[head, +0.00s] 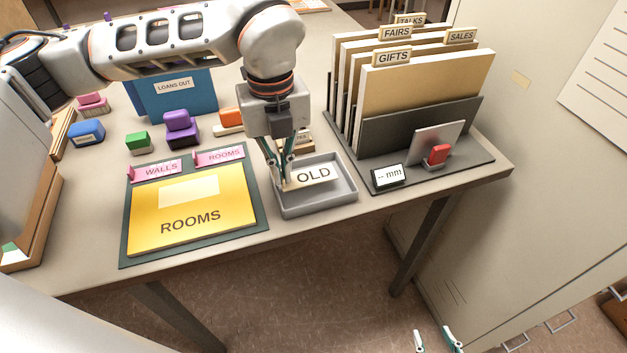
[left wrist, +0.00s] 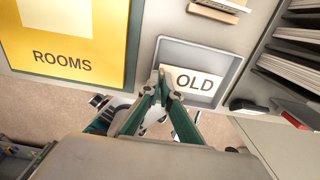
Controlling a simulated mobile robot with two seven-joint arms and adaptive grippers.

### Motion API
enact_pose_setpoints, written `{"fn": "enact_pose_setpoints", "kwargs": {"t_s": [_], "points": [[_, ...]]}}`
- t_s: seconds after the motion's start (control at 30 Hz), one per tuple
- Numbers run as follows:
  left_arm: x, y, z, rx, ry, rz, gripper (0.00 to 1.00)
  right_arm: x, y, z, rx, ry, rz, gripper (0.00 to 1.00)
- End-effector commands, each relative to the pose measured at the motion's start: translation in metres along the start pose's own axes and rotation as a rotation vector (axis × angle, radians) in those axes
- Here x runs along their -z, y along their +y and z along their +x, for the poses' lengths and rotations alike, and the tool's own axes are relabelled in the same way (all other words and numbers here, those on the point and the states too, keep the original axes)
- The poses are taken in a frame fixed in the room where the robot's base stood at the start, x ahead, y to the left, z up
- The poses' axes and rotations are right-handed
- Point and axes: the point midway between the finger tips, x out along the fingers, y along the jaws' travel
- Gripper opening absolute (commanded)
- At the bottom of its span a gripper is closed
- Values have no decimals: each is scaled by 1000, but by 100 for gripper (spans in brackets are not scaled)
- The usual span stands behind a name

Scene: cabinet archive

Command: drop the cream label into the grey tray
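The cream label (head: 314,174) reads OLD and is within the outline of the grey tray (head: 346,196). In the left wrist view the label (left wrist: 196,84) also shows inside the rim of the tray (left wrist: 226,61). My left gripper (head: 287,182) reaches down over the tray's left side. Its fingertips (left wrist: 164,73) come together on the label's left end. I cannot tell whether the label touches the tray floor. My right gripper (head: 434,333) shows only its fingertips at the bottom edge, apart and empty, well away from the table.
A yellow ROOMS folder (head: 195,225) lies left of the tray. A dark file rack (head: 400,140) with several folders and a small mm display (head: 388,177) stand to its right. Small coloured blocks and a blue binder (head: 180,97) are behind. The table's front edge is close.

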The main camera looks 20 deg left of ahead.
Motion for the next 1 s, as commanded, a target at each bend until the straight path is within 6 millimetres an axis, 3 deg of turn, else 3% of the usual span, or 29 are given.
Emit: {"fn": "enact_pose_setpoints", "kwargs": {"t_s": [0.03, 0.1, 0.53, 1.0], "points": [[0, 0, 0, 0, 0, 0, 11, 1, 0, 0, 0, 1, 0, 40], [0, 0, 0, 0, 0, 0, 24, 1, 0, 0, -1, 2, 0, 40], [0, 0, -7, 1, -2, 0, 24, 0, 1, 2, 0, 3, -2, 40], [-1, 0, -94, 2, -3, -2, 24, -1, 0, 1, 1, 0, 0, 40]]}}
